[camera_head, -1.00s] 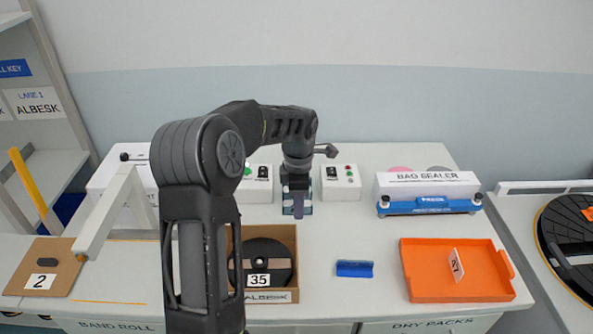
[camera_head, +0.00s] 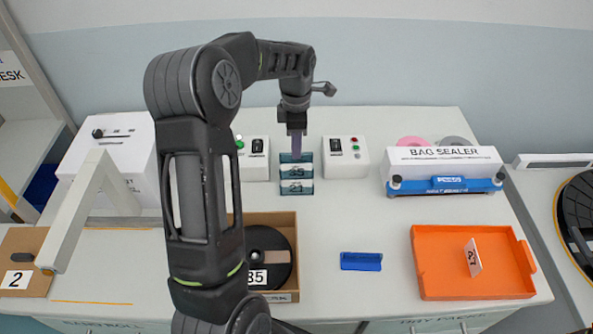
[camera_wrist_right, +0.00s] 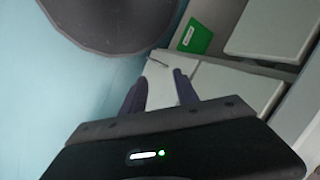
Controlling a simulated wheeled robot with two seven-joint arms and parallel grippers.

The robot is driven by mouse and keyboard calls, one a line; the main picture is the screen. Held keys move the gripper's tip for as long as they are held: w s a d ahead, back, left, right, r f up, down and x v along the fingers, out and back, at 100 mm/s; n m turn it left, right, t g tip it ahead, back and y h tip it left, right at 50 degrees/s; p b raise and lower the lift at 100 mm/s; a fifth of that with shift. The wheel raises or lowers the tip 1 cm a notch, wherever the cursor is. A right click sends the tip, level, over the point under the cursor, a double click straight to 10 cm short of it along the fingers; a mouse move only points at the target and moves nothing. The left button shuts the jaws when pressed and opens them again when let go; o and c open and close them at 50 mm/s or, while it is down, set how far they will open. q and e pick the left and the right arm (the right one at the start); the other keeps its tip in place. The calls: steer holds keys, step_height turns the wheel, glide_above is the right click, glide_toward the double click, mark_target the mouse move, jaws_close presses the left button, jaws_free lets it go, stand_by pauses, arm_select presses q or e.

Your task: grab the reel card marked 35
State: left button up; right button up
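My left gripper (camera_head: 297,152) points down over the rack's back slot. Its fingers show edge-on, so their gap and any hold are unclear. In the right wrist view my right gripper (camera_wrist_right: 160,92) has its fingers apart, with nothing seen held between them.
A blue holder (camera_head: 361,261) lies on the counter, left of an orange tray (camera_head: 425,283) with a numbered card (camera_head: 473,257). A bag sealer (camera_head: 445,168) stands at the back right. A board marked 2 (camera_head: 35,257) is at the left. Counter between rack and blue holder is clear.

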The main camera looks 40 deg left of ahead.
arm_select(q)
steer(key=shift+f, duration=0.75)
step_height(320, 180, down, 5)
steer(key=b, duration=0.3)
steer(key=shift+w+f, duration=0.1)
steer(key=shift+f, duration=0.05)
jaws_close()
stand_by(0.5)
